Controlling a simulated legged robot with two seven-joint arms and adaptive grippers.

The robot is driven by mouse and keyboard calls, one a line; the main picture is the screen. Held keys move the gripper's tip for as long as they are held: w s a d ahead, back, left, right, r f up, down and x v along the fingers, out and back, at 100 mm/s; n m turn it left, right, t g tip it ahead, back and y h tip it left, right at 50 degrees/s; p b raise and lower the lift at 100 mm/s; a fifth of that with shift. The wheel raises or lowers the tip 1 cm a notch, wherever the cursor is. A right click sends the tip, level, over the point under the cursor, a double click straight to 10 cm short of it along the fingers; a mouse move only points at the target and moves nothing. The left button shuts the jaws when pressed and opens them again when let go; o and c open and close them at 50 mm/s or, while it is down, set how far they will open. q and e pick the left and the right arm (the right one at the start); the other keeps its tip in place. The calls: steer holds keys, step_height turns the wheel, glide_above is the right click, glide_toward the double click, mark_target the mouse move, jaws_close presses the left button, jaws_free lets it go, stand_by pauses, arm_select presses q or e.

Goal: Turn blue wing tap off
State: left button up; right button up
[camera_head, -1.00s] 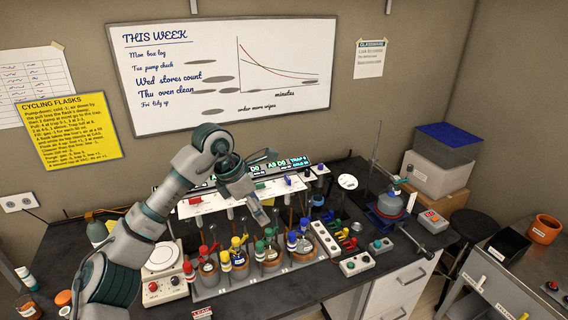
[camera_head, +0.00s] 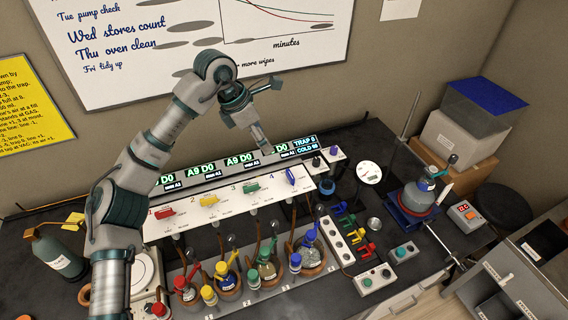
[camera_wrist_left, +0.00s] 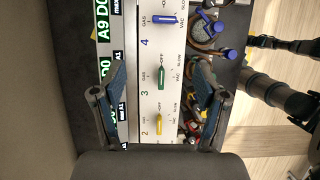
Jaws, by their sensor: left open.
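The blue wing tap (camera_head: 290,177) is on the white panel (camera_head: 236,206), at the right end of its row. In the left wrist view the blue tap (camera_wrist_left: 165,19) lies crosswise between the GAS and VAC marks; which end points is unclear. The green (camera_wrist_left: 161,77) and yellow (camera_wrist_left: 159,122) taps there lie in line with their OFF marks. My left gripper (camera_head: 266,148) is open and empty above the back of the panel, left of the blue tap and apart from it. In the left wrist view its fingers (camera_wrist_left: 160,95) straddle the view of the green tap.
Lit displays (camera_head: 240,162) stand behind the panel, close under my left gripper. Several capped flasks (camera_head: 267,270) with tubes stand in front. A red tap (camera_head: 165,211) is at the panel's left end.

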arm_select(q)
glide_above(290, 173)
steer(key=s+a, duration=0.1)
step_height(290, 173, down, 9)
steer(key=shift+a+f+p, duration=0.1)
steer(key=shift+a+p, duration=0.05)
steer(key=shift+p, duration=0.15)
steer(key=f, duration=0.5)
steer(key=shift+w, duration=0.3)
steer(key=shift+f+p, duration=0.25)
steer(key=shift+p, duration=0.05)
steer(key=shift+w+d, duration=0.1)
steer(key=shift+d, duration=0.5)
steer(key=shift+c, duration=0.8)
steer(key=shift+d, duration=0.3)
steer(key=c, duration=0.8)
steer(key=shift+a, duration=0.1)
steer(key=shift+c, duration=1)
steer(key=shift+a+f, duration=0.15)
steer(key=shift+a, duration=0.1)
arm_select(e)
steer(key=shift+w+d+r, duration=0.1)
steer(key=shift+d+r, duration=0.2)
steer(key=shift+d, duration=0.35)
